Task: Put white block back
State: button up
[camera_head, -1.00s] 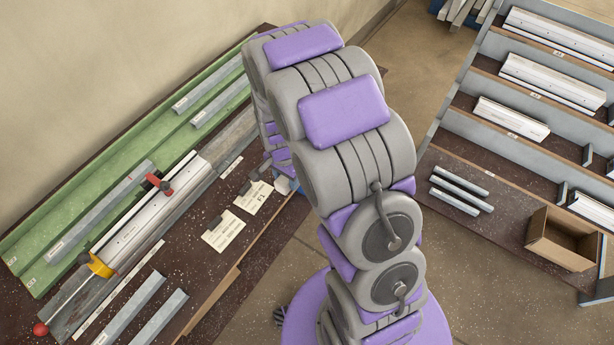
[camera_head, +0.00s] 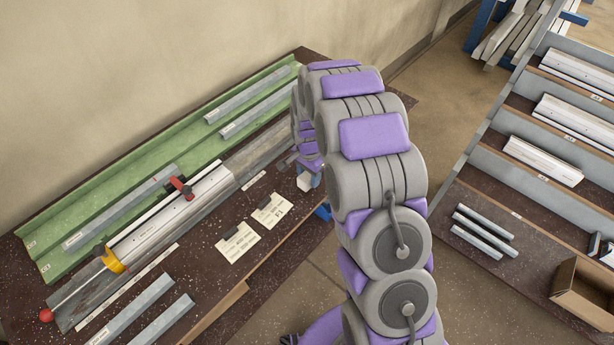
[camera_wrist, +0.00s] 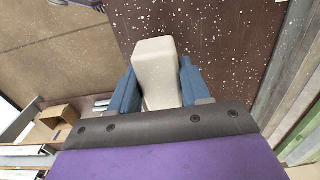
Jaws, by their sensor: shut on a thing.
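The white block (camera_wrist: 155,72) is between the two blue fingers of my gripper (camera_wrist: 153,88) in the wrist view, and the fingers are shut on it. It stands out past the fingertips, over the dark speckled bench top. In the head view a small pale part of the block (camera_head: 304,182) shows beside my arm, near the bench's right edge, with a blue finger (camera_head: 316,180) next to it. My arm hides most of the gripper there. I cannot tell whether the block touches the bench.
The bench (camera_head: 205,262) carries a green tray (camera_head: 130,178) with grey bars, a clamped white profile (camera_head: 170,215) and two label cards (camera_head: 238,243). A rack (camera_head: 500,130) with white profiles stands at right, with a cardboard box (camera_head: 583,290). Speckled floor lies between.

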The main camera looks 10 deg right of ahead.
aim_at(307, 175)
jog(key=shift+w+f, duration=0.2)
jog(key=shift+w, duration=1.35)
jog(key=shift+f+b, duration=0.7)
jog(key=shift+f, duration=1)
jog(key=shift+f, duration=0.1)
jog(key=o, duration=1.1)
jog(key=shift+o, duration=0.2)
notch_tip(307, 175, up, 12)
jog(key=p, duration=0.3)
jog(key=s+r+n, duration=0.2)
jog(key=s+r, duration=0.6)
jog(key=s, duration=0.1)
jog(key=s+r+n, duration=0.2)
jog(key=s+n, duration=0.1)
jog(key=s, duration=0.8)
jog(key=s+r+n+g, duration=0.1)
jog(key=s+r+n, duration=0.2)
jog(key=s, duration=0.8)
jog(key=s+r+n, duration=0.2)
jog(key=s+r, duration=0.1)
jog(key=s, duration=0.8)
jog(key=shift+n+g, duration=0.4)
